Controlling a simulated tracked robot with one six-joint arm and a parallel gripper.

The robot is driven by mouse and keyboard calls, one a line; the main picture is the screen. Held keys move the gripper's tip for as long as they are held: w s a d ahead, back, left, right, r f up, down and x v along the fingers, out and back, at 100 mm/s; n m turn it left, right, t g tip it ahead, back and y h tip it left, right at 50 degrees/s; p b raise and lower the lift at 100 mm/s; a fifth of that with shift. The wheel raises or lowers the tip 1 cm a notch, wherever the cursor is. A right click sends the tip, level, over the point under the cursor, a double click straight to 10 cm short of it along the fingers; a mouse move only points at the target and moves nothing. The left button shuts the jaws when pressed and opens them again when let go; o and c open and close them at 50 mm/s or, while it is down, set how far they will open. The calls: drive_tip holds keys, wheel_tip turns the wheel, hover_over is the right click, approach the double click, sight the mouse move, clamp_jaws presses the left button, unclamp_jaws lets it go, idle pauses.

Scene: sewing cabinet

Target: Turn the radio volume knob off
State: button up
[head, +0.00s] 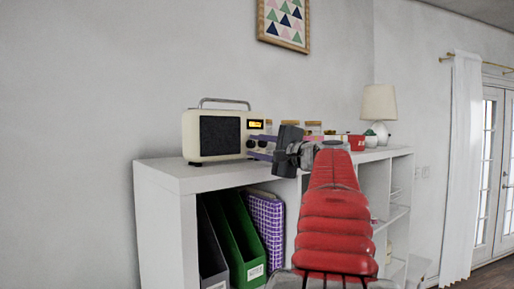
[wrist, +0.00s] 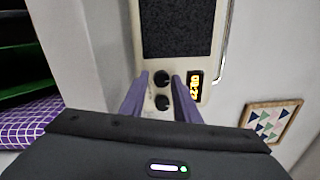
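The cream radio (head: 222,137) stands upright on the white cabinet, with a dark speaker panel and a lit orange display (head: 256,124). In the wrist view the radio (wrist: 225,50) appears turned sideways. Two round black knobs sit beside its display: one nearer the speaker (wrist: 161,78), one farther from it (wrist: 162,102). I see no readable label telling which is volume. My gripper (wrist: 160,75) is open at the radio's front, its purple fingers on either side of the knobs, tips about level with the speaker-side knob. Contact is unclear. In the head view my gripper (head: 252,147) partly hides the knob area.
The cabinet top (head: 185,173) is clear in front of the radio. Small jars (head: 313,127), a red pot (head: 357,142) and a lamp (head: 379,103) stand farther right.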

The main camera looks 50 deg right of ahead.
drive_tip(key=shift+s, duration=0.15)
drive_tip(key=shift+s, duration=0.55)
drive_tip(key=r+v, duration=0.1)
drive_tip(key=v, duration=1.1)
drive_tip(key=shift+s+a+f, duration=0.2)
drive_tip(key=shift+a+f, duration=0.05)
drive_tip(key=shift+f, duration=0.25)
